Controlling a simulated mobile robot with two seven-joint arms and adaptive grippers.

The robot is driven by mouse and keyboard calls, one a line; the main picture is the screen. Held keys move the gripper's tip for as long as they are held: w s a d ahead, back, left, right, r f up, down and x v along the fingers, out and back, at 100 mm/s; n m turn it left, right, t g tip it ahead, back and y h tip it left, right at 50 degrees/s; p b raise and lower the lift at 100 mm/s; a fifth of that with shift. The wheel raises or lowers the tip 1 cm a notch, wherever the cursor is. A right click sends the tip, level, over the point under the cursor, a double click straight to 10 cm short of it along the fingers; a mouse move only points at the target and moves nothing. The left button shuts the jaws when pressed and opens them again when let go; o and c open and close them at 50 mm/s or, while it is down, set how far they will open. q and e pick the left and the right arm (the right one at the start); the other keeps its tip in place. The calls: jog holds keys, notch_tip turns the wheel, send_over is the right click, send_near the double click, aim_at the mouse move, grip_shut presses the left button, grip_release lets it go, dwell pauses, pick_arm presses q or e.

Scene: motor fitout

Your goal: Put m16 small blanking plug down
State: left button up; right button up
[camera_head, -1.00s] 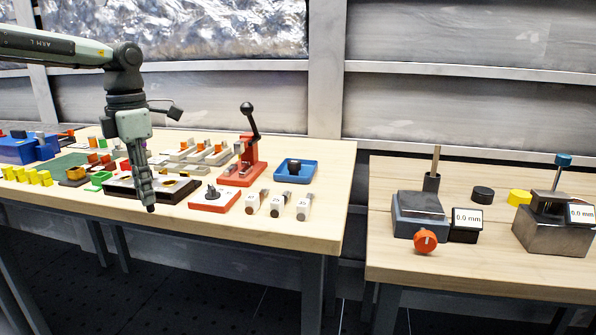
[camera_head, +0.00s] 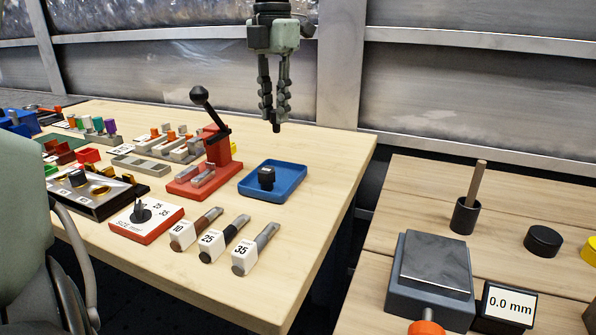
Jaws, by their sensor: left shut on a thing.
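My left gripper (camera_head: 274,118) hangs pointing down above the far edge of the bench, higher than the blue tray and behind it in the picture. Its fingers are shut on a small dark piece (camera_head: 276,127), taken to be the m16 small blanking plug, which just shows at the fingertips and is mostly hidden. The blue tray (camera_head: 290,190) stands on the bench with a black block-like part (camera_head: 266,178) in it. The gripper is clear of the tray. My right gripper is not in view.
A red press (camera_head: 218,150) with a black lever stands left of the tray. A size dial (camera_head: 142,218) and blocks marked 10, 25 and 35 (camera_head: 246,256) lie in front. Fitting racks fill the left. The bench's right part is bare. A second table holds gauges (camera_head: 432,270).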

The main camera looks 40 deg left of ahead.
aim_at(277, 129)
pick_arm(q)
jog(key=shift+w+d+f, duration=0.1)
jog(key=shift+w, duration=0.2)
notch_tip(277, 129, down, 4)
jog(key=shift+s+f, duration=0.15)
jog(key=shift+f, duration=2.6)
jog(key=shift+f, duration=0.1)
jog(key=o, duration=0.8)
notch_tip(277, 129, up, 12)
jog(key=shift+r, duration=0.15)
